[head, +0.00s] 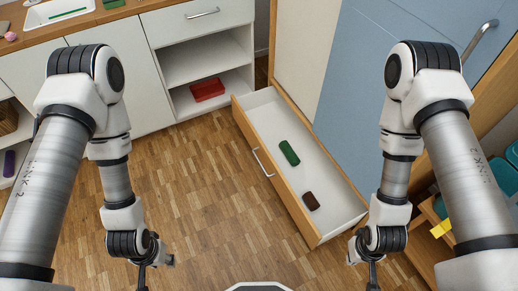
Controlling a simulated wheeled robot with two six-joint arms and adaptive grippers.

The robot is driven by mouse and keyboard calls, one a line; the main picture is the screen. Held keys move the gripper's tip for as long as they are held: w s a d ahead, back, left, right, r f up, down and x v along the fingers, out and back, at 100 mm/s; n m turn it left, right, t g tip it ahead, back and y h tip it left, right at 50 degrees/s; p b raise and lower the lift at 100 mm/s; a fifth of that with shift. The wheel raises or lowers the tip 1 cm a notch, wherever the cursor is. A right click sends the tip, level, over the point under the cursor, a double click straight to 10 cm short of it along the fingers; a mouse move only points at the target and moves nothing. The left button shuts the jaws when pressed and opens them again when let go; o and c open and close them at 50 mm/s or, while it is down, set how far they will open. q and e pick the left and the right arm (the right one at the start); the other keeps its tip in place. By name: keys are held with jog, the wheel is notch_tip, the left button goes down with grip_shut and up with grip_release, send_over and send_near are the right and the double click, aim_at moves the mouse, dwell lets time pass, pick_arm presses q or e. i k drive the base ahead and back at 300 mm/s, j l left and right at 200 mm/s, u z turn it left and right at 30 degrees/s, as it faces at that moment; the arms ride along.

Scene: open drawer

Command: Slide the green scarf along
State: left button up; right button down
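A small green oblong (289,152), which I take to be the green scarf in a compact bundle, lies on the white floor of the open drawer (265,118), near its middle. My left gripper (157,272) is low at the left, over the wood floor, well apart from the drawer. Its fingers look spread and empty. My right gripper (363,272) is low at the right, just beyond the drawer's near right corner. Its fingers also look spread with nothing between them. The lower ends of both grippers are close to the bottom edge of the picture.
A dark brown item (311,201) lies in the drawer nearer to me. A red tray (207,89) sits on an open shelf at the back. A blue door (390,85) with a handle stands behind the drawer. The wood floor (200,185) left of the drawer is clear.

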aim_at(292, 158)
jog(key=i+u, duration=0.1)
jog(key=i, duration=0.35)
jog(key=i+l+u, duration=0.1)
jog(key=i, duration=0.35)
